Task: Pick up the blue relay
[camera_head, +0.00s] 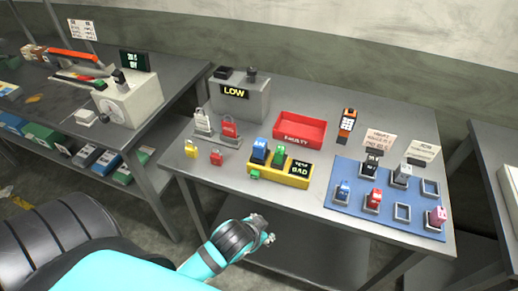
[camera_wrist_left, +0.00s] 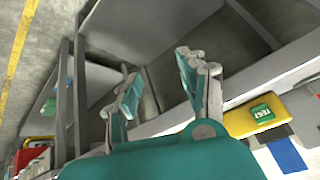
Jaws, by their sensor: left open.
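A blue relay (camera_head: 259,150) sits on the left part of the yellow tester (camera_head: 293,182), beside a green one. Another blue relay (camera_head: 342,192) stands at the left of the blue mat (camera_head: 345,209). My left gripper (camera_head: 268,230) is in front of the table's front edge, below the tester and apart from both blue relays. In the left wrist view its two fingers (camera_wrist_left: 157,75) are spread, with nothing between them. The yellow tester (camera_wrist_left: 239,120) with its green button lies to the right there, and a blue patch (camera_wrist_left: 287,155) is partly cut off. My right gripper is not in view.
A red FAULTY bin (camera_head: 300,130) stands behind the tester. A grey LOW box (camera_head: 240,98) and padlocks are at the left. Red, black, grey and pink relays stand on the mat. Bare tabletop lies along the table's front.

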